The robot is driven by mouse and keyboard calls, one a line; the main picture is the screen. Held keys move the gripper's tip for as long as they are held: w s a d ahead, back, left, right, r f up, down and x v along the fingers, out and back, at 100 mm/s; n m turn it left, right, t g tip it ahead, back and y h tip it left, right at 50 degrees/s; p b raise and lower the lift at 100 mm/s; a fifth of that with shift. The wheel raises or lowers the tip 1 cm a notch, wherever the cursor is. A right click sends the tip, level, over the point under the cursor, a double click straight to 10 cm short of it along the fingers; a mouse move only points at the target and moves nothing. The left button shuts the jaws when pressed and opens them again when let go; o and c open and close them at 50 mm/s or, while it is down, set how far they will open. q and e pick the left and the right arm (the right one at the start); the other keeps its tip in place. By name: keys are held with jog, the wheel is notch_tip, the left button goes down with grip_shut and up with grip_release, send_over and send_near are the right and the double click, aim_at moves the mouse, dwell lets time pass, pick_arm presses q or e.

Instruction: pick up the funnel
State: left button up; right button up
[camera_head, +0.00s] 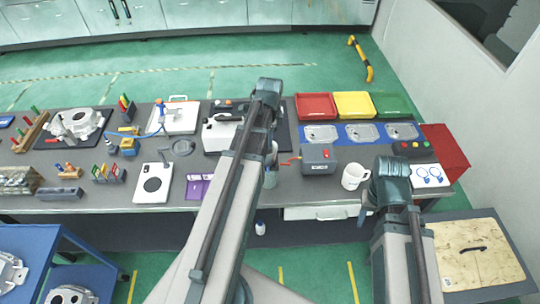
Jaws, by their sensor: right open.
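I cannot make out the funnel for certain. A small grey round piece with a rim (183,147) lies on the dark workbench (130,195) left of the middle, and its exact shape is too small to tell. My right gripper (364,212) is open at the bench's front edge, just below a white mug (354,177), with its arm coming up from the bottom right. My left arm crosses the middle of the view, hiding part of the bench. Its gripper end, near a grey-green container (270,179), is mostly hidden, and its jaws cannot be read.
Red (316,107), yellow (355,105) and green bins (392,104) stand at the back right. A grey box (319,160) is left of the mug. A white plate with a black disc (153,184) and a casting (76,125) lie on the left.

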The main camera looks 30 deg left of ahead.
aim_at(268, 155)
pick_arm(q)
jog(key=f+b, duration=0.8)
jog(key=w+a+f+b, duration=0.1)
jog(key=f+b, duration=0.3)
jog(key=f, duration=0.1)
jog(key=shift+r, duration=0.15)
grip_shut()
dwell(1.4)
